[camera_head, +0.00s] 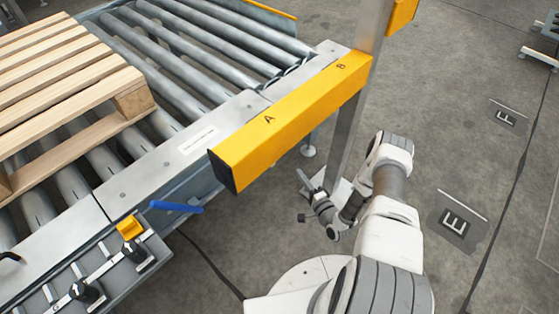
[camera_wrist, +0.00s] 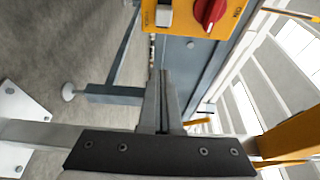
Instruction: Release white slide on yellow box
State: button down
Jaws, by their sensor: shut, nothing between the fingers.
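A yellow box (camera_wrist: 185,33) is at the top of the wrist view, cut off by the picture edge. It carries a white slide (camera_wrist: 164,13) in a dark slot, with small lettering beside it. My gripper (camera_wrist: 164,74) is shut and empty, its fingers pointing toward the box just below the slide in that picture. A gap shows between the fingertips and the slide. In the head view my gripper (camera_head: 302,182) is low beside the conveyor, near the metal post. I cannot make out the slide in the head view.
A red knob (camera_wrist: 209,12) sits beside the slide on the same box. In the head view a yellow beam (camera_head: 290,120) marked A and B juts over the conveyor edge near my arm. A wooden pallet (camera_head: 60,75) lies on the rollers.

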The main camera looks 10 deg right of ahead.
jog(key=w+a+b, duration=0.3)
jog(key=w+a, duration=0.3)
jog(key=w, duration=0.1)
jog(key=shift+w+b, duration=0.15)
jog(key=shift+b, duration=0.25)
dwell(0.3)
jog(key=shift+a, duration=0.1)
